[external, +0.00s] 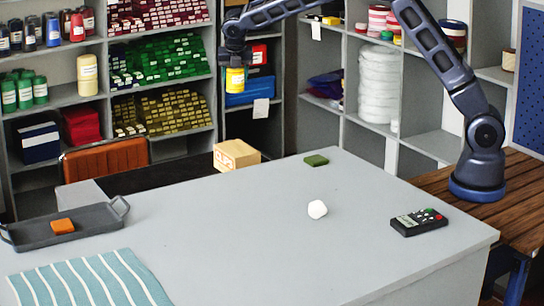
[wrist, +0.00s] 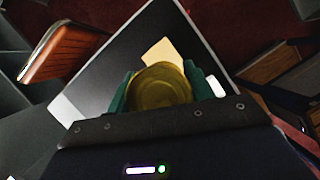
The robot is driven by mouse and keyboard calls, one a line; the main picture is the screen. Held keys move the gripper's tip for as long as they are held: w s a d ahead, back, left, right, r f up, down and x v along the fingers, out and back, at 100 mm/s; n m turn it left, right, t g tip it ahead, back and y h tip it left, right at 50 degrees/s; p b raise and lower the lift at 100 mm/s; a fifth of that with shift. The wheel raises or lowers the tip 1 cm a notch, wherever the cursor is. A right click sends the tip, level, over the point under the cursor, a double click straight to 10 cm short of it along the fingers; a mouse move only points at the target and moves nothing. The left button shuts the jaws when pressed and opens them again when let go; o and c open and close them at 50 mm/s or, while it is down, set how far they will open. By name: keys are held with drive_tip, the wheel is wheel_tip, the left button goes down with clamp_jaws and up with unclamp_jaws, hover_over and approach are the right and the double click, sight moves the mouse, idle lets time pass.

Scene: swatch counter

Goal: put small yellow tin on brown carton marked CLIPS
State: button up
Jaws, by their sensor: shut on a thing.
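My gripper (external: 235,66) is shut on the small yellow tin (external: 236,82) and holds it upright in the air, high above the back of the counter. In the wrist view the tin (wrist: 160,86) sits between the two green fingers and shows its round top. The brown carton (external: 237,155) stands at the counter's back edge, below the tin in the external view. Its lettering is too small to read with certainty. In the wrist view part of the carton (wrist: 157,52) shows beyond the tin, which hides the rest of it.
The grey counter (external: 230,230) is mostly bare. On it are a green block (external: 316,160), a white lump (external: 317,209), a black remote (external: 419,222), a striped cloth (external: 90,282) and a grey tray (external: 95,217) holding an orange block (external: 62,226). An orange-brown chair (external: 105,158) stands behind.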

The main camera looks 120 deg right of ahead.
drive_tip(key=shift+s+d+f, duration=0.1)
drive_tip(key=shift+s+f, duration=0.05)
drive_tip(key=shift+f, duration=0.25)
wheel_tip(320, 180, down, 19)
drive_tip(key=shift+f, duration=0.1)
drive_tip(key=shift+f, duration=0.1)
idle(0.3)
drive_tip(key=o, duration=1.2)
drive_tip(key=shift+c, duration=0.2)
drive_tip(key=v, duration=1.2)
drive_tip(key=shift+r, duration=0.2)
